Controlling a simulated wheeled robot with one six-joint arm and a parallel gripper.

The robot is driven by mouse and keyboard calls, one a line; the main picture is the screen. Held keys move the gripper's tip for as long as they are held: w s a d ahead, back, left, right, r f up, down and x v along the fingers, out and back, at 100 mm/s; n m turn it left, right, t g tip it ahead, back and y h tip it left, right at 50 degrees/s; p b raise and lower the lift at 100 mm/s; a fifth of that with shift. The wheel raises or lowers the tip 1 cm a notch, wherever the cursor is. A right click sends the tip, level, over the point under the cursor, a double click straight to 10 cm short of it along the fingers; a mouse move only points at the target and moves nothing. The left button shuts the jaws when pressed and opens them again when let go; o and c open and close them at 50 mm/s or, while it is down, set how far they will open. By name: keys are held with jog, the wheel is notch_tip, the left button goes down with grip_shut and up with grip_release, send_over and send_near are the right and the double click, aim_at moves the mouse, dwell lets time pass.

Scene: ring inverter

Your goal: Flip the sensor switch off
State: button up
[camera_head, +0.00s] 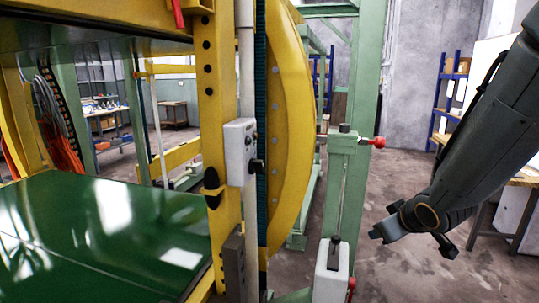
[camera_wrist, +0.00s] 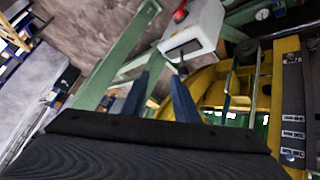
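Two pale grey boxes could be the sensor switch; I cannot tell which one the task means. One box (camera_head: 240,152) sits on the upright by the yellow ring and has a black knob at its right side. The other box (camera_head: 331,272) is lower, near the bottom edge, with a black part on top and a red knob beside it. In the wrist view a pale box (camera_wrist: 196,30) with a dark slot and a red knob lies beyond my fingertips. My gripper (camera_head: 412,240) is right of both boxes, apart from them. Its fingers (camera_wrist: 160,82) are apart and empty.
The yellow ring (camera_head: 290,130) and green post (camera_head: 352,150) stand left of my gripper. A red-tipped rod (camera_head: 377,142) sticks out from the post. A green glossy platform (camera_head: 90,240) lies at left. A wooden table (camera_head: 520,178) stands at right. Floor shows between post and table.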

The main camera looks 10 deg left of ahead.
jog(key=w+a+r+n+t+y+p, duration=0.1)
jog(key=w+a+r+n+y, duration=0.1)
jog(key=a+r, duration=0.15)
jog(key=w+a+r+n+y+p, duration=0.1)
jog(key=w+a+r+n+y, duration=0.15)
jog(key=a, duration=0.25)
jog(key=n+g+y+p, duration=0.4)
jog(key=n+g+y, duration=0.5)
jog(key=n+y, duration=0.25)
send_near(263, 166)
jog(key=a, duration=0.1)
jog(key=shift+m+t, duration=0.3)
jog(key=a+p, duration=0.1)
jog(key=a, duration=0.4)
jog(key=a+p, duration=0.1)
jog(key=a, duration=0.1)
jog(key=shift+w+a+p, duration=0.25)
jog(key=shift+w+p, duration=0.05)
jog(key=shift+p, duration=0.05)
grip_shut()
